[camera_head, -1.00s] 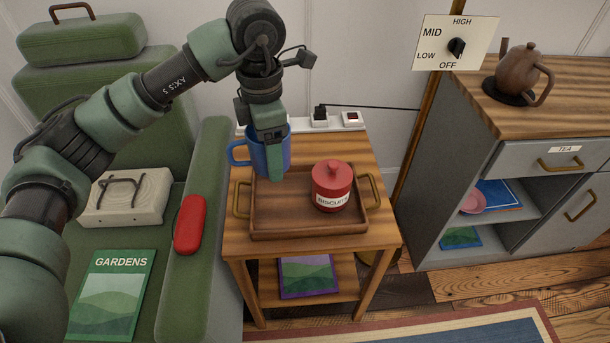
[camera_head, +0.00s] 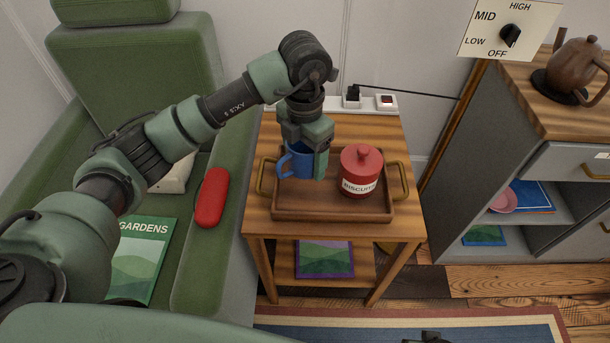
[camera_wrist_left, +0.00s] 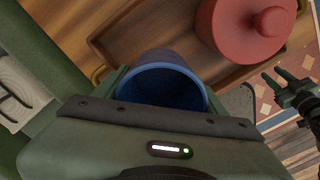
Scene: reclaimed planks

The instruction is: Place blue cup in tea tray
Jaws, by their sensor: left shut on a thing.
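The blue cup (camera_head: 296,163) is upright, over the back left part of the wooden tea tray (camera_head: 330,211). I cannot tell whether its base touches the tray floor. My left gripper (camera_head: 321,160) is shut on the cup from above; its handle points left. In the left wrist view the cup (camera_wrist_left: 160,88) sits between the fingers with its open rim showing, and part of it is hidden by the gripper. My right gripper (camera_wrist_left: 290,92) shows small at the right of that view, away from the tray; its jaw state is unclear.
A red biscuit jar (camera_head: 361,172) stands in the tray right of the cup. The tray has brass handles and rests on a small wooden side table (camera_head: 257,224). A green armchair (camera_head: 217,262) with a red case (camera_head: 211,197) is left; a grey cabinet (camera_head: 480,150) is right.

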